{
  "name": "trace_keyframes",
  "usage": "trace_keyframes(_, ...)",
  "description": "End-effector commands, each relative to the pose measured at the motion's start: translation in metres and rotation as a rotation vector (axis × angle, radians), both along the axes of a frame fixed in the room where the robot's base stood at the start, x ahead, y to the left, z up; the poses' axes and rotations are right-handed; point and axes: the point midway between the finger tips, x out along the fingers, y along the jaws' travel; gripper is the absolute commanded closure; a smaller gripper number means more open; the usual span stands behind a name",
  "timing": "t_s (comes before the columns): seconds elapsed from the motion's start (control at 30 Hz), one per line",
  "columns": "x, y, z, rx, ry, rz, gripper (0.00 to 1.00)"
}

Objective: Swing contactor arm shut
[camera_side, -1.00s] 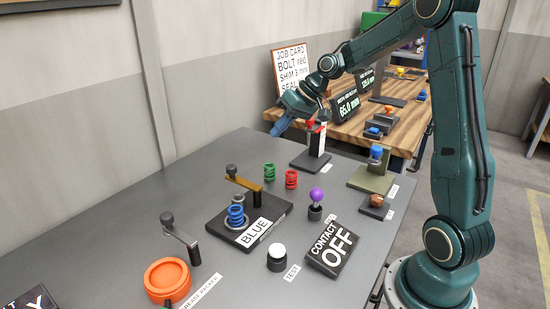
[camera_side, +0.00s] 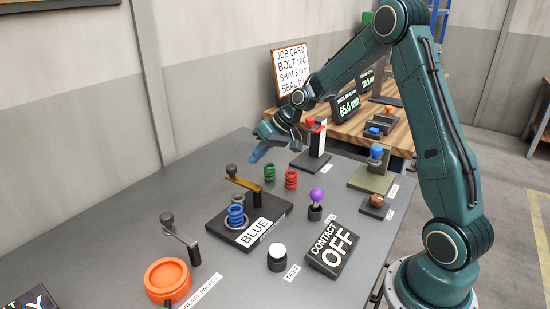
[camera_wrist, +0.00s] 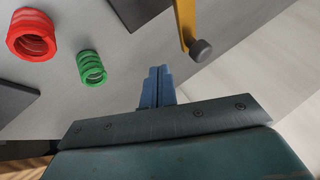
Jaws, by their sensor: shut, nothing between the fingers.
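The contactor arm, a brass-yellow bar (camera_side: 245,184) with a dark round knob (camera_side: 231,170), stands on a black base (camera_side: 217,226). It is swung out to the left above a blue spring (camera_side: 236,214). In the wrist view the yellow bar (camera_wrist: 185,18) and knob (camera_wrist: 201,49) are at the upper right. My gripper (camera_side: 256,156) is shut and empty, above the table behind the arm and apart from it. Its blue fingers (camera_wrist: 157,75) show in the wrist view, lower left of the knob.
A green spring (camera_side: 269,172) and a red spring (camera_side: 291,179) stand close behind the base. A purple-knobbed lever (camera_side: 316,195), a white button (camera_side: 278,252), an orange ring (camera_side: 167,280) and another crank (camera_side: 180,236) stand around. The table's left back part is clear.

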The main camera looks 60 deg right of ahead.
Motion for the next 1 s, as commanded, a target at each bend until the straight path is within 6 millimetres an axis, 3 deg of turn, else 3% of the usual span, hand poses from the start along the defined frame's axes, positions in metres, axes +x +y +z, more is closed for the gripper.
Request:
trace_keyframes(0.1,0.005,0.017,0.002,-0.002,-0.002,0.004,1.00)
trace_keyframes(0.33,0.010,0.033,0.002,-0.001,-0.003,0.002,1.00)
trace_keyframes(1.0,0.012,0.038,0.002,0.000,-0.003,0.018,1.00)
